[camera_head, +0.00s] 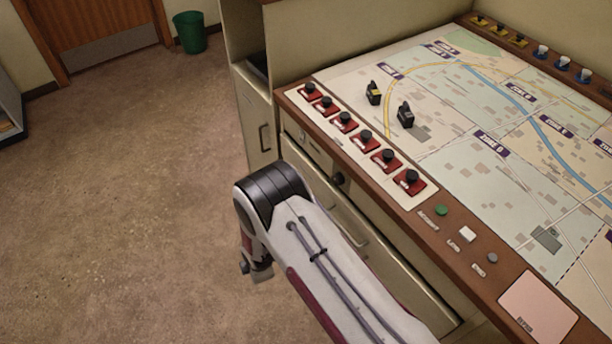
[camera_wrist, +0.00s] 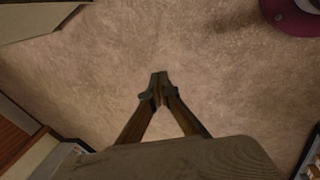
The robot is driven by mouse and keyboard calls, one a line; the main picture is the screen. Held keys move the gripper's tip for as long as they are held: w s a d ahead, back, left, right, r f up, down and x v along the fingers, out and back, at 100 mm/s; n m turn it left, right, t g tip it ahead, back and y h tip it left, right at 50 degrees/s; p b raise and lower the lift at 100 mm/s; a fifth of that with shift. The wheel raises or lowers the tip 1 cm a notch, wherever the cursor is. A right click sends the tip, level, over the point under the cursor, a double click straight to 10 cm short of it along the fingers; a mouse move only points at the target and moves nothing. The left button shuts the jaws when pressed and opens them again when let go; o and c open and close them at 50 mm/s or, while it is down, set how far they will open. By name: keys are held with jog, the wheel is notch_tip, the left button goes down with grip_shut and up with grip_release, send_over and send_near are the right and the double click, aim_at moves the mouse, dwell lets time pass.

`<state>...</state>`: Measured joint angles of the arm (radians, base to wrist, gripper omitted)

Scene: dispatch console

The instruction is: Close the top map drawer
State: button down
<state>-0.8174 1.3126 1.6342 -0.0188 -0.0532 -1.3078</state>
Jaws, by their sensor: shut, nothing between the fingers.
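My arm hides much of this front, and I cannot tell how far the top map drawer is open. In the wrist view my gripper (camera_wrist: 159,88) is shut and empty, its fingertips together above bare floor. In the head view its fingers are not clear behind my arm.
The console's map top (camera_head: 440,120) carries red switches (camera_head: 365,140) and two small black pieces (camera_head: 405,114). A cabinet with a handle (camera_head: 264,138) stands at its far end. A green bin (camera_head: 189,32) is by the door. The carpet (camera_head: 120,200) left of my arm is clear.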

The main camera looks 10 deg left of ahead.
jog(key=w+m+t+y, duration=0.2)
jog(key=w+m+t, duration=0.2)
jog(key=w+t, duration=0.5)
jog(key=w+d+r+m+t+h, duration=0.1)
jog(key=w+d+r+t+h, duration=0.1)
jog(key=r, duration=0.5)
jog(key=w+d+r+m+t+h, duration=0.1)
jog(key=w+d+r+t+h, duration=0.1)
jog(key=w+d+r+t, duration=0.2)
notch_tip(320, 180, up, 4)
jog(key=shift+w+d+f+m+t, duration=0.2)
jog(key=shift+w+d+m+t, duration=0.15)
jog(key=shift+w+t, duration=0.2)
jog(key=shift+w, duration=0.1)
send_near(308, 166)
jog(key=w+a, duration=0.3)
jog(key=shift+w+d+r, duration=0.15)
jog(key=shift+w+d, duration=1.15)
jog(key=shift+d, duration=0.3)
